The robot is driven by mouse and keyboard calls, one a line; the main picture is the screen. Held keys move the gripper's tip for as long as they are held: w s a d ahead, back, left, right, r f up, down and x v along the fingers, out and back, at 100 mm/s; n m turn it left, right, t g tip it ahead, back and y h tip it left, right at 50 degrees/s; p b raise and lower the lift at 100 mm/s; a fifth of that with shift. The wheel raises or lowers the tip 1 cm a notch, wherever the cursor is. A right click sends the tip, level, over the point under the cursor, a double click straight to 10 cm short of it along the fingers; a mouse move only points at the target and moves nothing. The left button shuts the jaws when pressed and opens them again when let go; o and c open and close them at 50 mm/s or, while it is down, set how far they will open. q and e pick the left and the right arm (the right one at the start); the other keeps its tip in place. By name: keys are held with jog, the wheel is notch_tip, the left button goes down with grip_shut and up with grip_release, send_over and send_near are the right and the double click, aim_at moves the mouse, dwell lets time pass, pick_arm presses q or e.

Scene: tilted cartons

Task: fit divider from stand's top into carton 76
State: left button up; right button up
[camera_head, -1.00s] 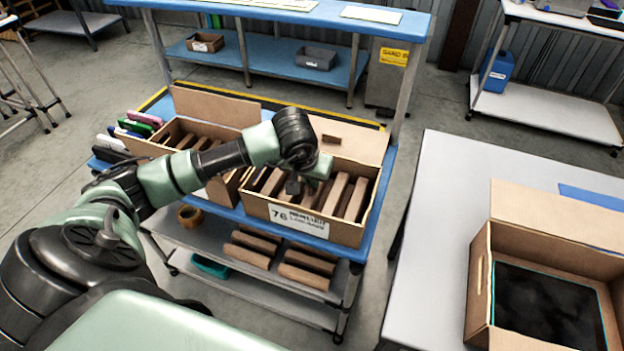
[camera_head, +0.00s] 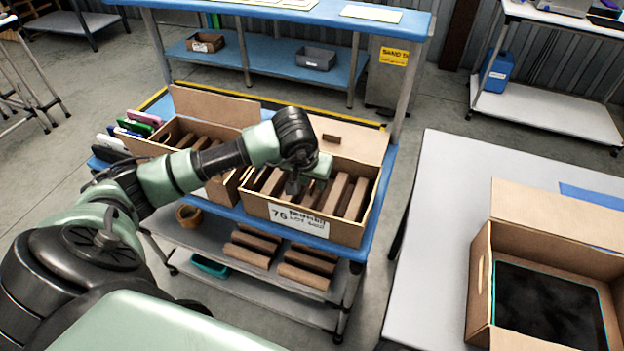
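Carton 76 (camera_head: 340,233) is an open, tilted cardboard box on the blue top of the stand (camera_head: 366,243), with a white label reading 76 on its front. Several brown dividers (camera_head: 335,193) stand inside it in a row. My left gripper (camera_head: 292,186) points down into the carton's opening, left of its middle, among the dividers. Its fingertips are small and dark here, so I cannot tell whether it is shut on a divider. My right gripper is not in view.
A second tilted carton (camera_head: 152,148) with dividers stands to the left, beside coloured binders (camera_head: 142,119). More brown pieces (camera_head: 305,277) lie on the grey lower shelf (camera_head: 215,238). A grey table (camera_head: 424,215) at right holds another open box (camera_head: 478,292).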

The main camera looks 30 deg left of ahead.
pick_arm(q)
jog(key=w+a+r+p+v, duration=0.1)
jog(key=w+p+v, duration=0.1)
jog(key=v, duration=1.2)
jog(key=shift+d+p, duration=0.25)
jog(key=shift+p, duration=0.15)
